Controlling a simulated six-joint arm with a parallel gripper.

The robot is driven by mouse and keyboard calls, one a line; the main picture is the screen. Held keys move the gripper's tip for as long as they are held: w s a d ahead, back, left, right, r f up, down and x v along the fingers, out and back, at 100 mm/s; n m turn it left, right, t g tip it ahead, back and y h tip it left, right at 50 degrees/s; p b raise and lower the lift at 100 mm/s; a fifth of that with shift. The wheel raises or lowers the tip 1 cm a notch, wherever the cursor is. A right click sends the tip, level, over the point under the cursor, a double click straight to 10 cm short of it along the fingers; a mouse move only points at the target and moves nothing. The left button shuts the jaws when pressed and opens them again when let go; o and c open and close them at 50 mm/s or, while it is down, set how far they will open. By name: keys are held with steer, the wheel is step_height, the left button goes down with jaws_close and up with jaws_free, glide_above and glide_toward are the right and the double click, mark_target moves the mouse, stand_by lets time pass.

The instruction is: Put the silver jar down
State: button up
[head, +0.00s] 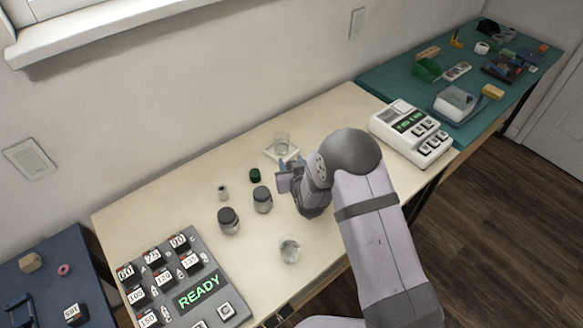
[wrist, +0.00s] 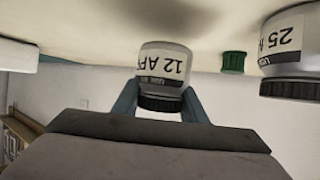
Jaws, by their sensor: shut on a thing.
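In the wrist view, my gripper (wrist: 160,100) is shut on a silver jar (wrist: 160,62) with a black lid and a white label reading 12. The blue fingers sit either side of it near the lid, and the picture is upside down. Whether its base touches the table cannot be told. In the head view, my gripper (head: 286,178) is over the pale table (head: 335,112), and the held jar is mostly hidden there. Two similar grey, dark-lidded jars stand to its left, a nearer one (head: 263,199) and a farther one (head: 229,221).
A jar labelled 25 (wrist: 285,45) and a green cap (wrist: 233,62) are right of the held jar in the wrist view.

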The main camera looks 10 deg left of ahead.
steer(key=shift+f, duration=1.25)
steer(key=shift+f, duration=0.15)
steer(key=o, duration=1.1)
steer(key=shift+r, duration=0.25)
steer(key=b+v, duration=0.2)
steer(key=v, duration=1)
